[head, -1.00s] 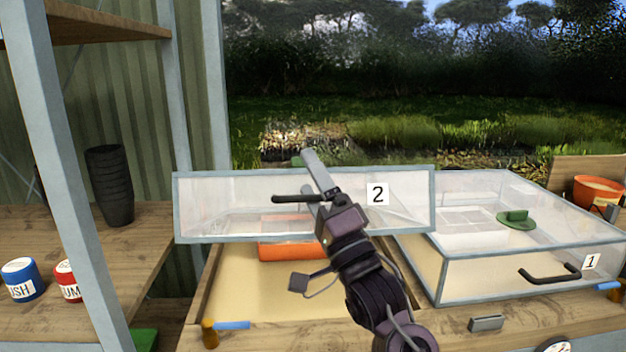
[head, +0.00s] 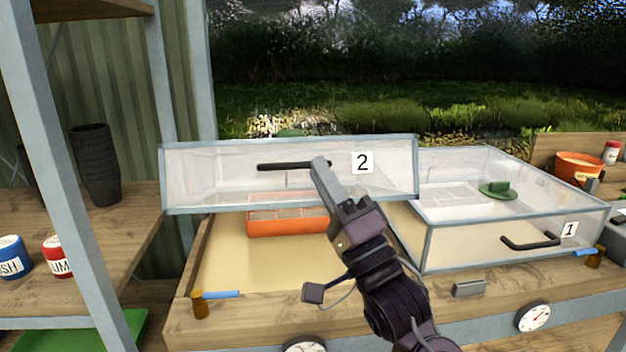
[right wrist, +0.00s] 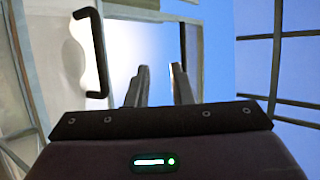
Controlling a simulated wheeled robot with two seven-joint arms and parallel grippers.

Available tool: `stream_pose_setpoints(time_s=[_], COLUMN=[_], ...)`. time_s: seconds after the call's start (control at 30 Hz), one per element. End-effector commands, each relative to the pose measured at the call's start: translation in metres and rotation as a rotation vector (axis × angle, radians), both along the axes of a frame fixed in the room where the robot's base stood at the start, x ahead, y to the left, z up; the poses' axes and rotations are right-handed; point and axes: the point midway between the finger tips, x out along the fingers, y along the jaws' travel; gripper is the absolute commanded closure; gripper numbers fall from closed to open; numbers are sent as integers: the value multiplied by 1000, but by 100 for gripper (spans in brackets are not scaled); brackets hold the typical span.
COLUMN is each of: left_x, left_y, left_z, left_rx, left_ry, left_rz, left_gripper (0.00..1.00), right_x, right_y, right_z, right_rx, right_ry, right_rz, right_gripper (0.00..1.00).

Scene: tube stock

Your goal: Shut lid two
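Lid two (head: 225,182), a clear pane in a grey frame with a "2" label, is raised over the left cold-frame box. Its black handle (head: 280,167) is on its front face. My right gripper (head: 319,162) is in front of the lid, by the right end of the handle. In the right wrist view the gripper (right wrist: 160,80) has a gap between its fingers with nothing in it. The handle (right wrist: 99,55) shows there to the left of the fingers, apart from them. My left gripper is not in view.
An orange tray (head: 288,226) sits inside the open box. Lid one (head: 470,247), with its handle (head: 530,242), is down on the right box. A shelf post (head: 60,170) stands at left.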

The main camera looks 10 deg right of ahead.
Motion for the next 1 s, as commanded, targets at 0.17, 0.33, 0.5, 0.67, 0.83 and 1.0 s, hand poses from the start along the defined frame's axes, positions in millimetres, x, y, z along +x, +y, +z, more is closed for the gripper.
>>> stream_pose_setpoints(time_s=[0.17, 0.33, 0.5, 0.67, 0.83, 1.0], left_x=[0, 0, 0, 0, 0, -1], left_y=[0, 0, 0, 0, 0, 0], left_z=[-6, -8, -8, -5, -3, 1], left_rx=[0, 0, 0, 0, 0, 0], left_ry=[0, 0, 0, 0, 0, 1], left_rz=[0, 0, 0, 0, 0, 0], left_gripper=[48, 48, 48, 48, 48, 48], right_x=[-8, -13, -13, -13, -13, -12], right_y=[-4, -6, -7, -6, -6, -7], right_z=[-11, -14, -15, -14, -15, -12], right_rx=[-2, -4, -5, -4, -4, -8], right_ry=[8, 10, 12, 13, 12, 13], right_rz=[-1, 0, -1, 0, 0, -12], right_gripper=[79, 79, 79, 79, 79, 93])
